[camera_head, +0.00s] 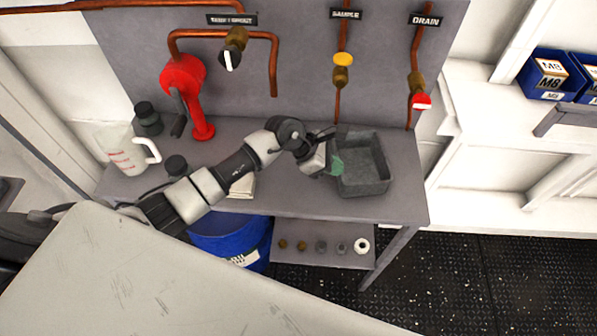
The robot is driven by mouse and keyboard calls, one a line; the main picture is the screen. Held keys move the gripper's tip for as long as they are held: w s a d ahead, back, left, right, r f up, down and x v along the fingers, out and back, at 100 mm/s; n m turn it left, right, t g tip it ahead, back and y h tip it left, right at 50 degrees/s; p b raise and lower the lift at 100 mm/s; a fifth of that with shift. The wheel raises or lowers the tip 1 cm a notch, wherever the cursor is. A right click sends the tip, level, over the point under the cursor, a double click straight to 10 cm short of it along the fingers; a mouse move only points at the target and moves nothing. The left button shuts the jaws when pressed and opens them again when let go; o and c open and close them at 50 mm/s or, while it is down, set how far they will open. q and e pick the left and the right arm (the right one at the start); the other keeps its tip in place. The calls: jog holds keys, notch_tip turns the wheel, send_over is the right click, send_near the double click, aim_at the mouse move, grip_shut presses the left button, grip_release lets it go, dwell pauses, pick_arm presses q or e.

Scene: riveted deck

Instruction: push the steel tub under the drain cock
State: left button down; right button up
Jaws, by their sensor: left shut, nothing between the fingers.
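The grey steel tub (372,187) stands on the right part of the grey bench, below and between the SAMPLE and DRAIN pipes. The drain cock (420,98), with a red handle, is on the panel at the right, under the DRAIN label (426,20). It lies up and to the right of the tub. My left gripper (336,165) is shut and empty at the tub's left wall; I cannot tell whether it touches. The gripper hides part of that wall. My right gripper is not in view.
The bench (407,172) has a little free room right of the tub. A yellow-handled sample cock (343,70) hangs above it. Left stand a red hand pump (183,78), a measuring jug (124,150) and dark jars. A blue drum (228,236) is under the bench.

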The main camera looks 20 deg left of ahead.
pick_arm(q)
jog(key=d+b, duration=0.1)
jog(key=d, duration=0.1)
jog(key=w+d+b, duration=0.1)
jog(key=d, duration=0.2)
jog(key=w+d+b, duration=0.1)
jog(key=d, duration=0.2)
jog(key=shift+w+d+f, duration=0.15)
jog(key=shift+w+f, duration=0.05)
jog(key=shift+f, duration=0.2)
jog(key=shift+d+r, duration=0.15)
jog(key=shift+d, duration=0.15)
